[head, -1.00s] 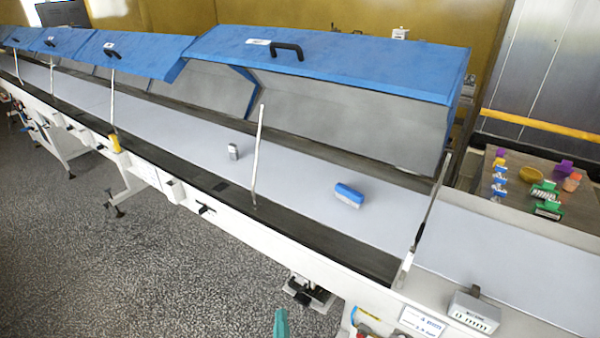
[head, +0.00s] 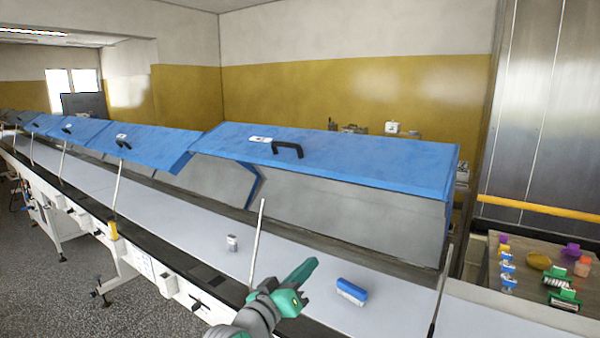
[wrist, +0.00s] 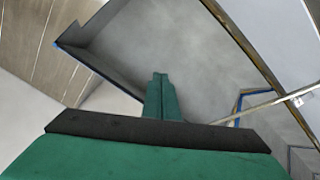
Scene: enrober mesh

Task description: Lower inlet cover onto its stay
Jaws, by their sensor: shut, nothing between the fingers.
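The inlet cover (head: 350,160) is the nearest, large blue hood, with a black handle (head: 287,149) on its sloping face. It stands raised over the belt, higher than the neighbouring hood. A pale thin stay rod (head: 257,243) rises from the front rail, its top below the cover's front edge and apart from it in the picture. A second rod (head: 442,290) stands by the cover's right end. My gripper (head: 314,264) is shut and empty, in front of the cover and below its handle. In the wrist view, my shut fingertips (wrist: 160,76) point towards the cover's grey inner side (wrist: 205,45).
A blue-and-white block (head: 351,292) and a small grey block (head: 232,243) lie on the pale belt (head: 190,220). Further blue hoods (head: 140,142) line up to the left. A side table at right holds several small coloured items.

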